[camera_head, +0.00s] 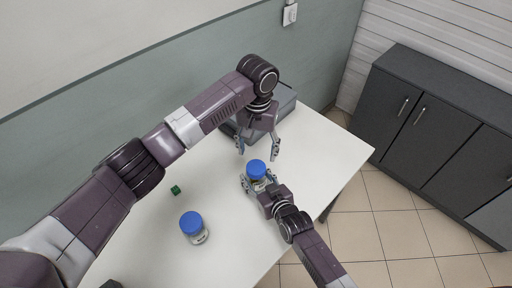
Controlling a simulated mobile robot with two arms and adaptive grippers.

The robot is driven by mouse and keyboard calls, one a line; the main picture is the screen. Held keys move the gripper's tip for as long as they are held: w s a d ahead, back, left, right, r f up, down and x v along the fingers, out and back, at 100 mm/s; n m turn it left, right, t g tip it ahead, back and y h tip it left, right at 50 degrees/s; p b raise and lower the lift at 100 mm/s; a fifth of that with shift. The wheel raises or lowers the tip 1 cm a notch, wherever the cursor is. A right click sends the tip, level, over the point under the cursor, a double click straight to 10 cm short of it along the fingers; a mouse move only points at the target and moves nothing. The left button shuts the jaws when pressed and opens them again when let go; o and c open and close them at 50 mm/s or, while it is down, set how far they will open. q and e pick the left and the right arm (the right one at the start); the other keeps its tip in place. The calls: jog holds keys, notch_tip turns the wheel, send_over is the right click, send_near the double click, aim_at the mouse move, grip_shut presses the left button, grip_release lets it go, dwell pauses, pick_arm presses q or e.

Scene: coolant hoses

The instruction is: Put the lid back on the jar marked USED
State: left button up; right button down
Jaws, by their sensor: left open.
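A jar (259,183) with a blue lid (256,167) on top stands on the white table. My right gripper (258,182) has its fingers on both sides of this jar, below the lid, and looks shut on it. My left gripper (258,153) is open and empty above and just behind this lid, pointing down. A second jar (201,238) with a blue lid (191,222) stands apart, nearer the front left. The jar labels are too small to read, so I cannot tell which is marked USED.
The white table (150,235) has free room around the second jar. A small green cube (176,190) lies left of the jars. A grey box (287,101) stands at the back, partly hidden by my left arm. Dark cabinets (400,130) stand beyond the table at right.

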aim_at(256, 167)
pick_arm(q)
jog(key=n, duration=0.3)
jog(key=shift+n, duration=0.3)
jog(key=n, duration=0.5)
jog(key=shift+r, duration=0.2)
jog(key=n, duration=0.3)
jog(key=shift+r, duration=0.1)
jog(key=n, duration=0.5)
jog(key=shift+a+r, duration=0.1)
jog(key=shift+a, duration=0.05)
jog(key=shift+f, duration=4)
jog(key=shift+c, duration=0.5)
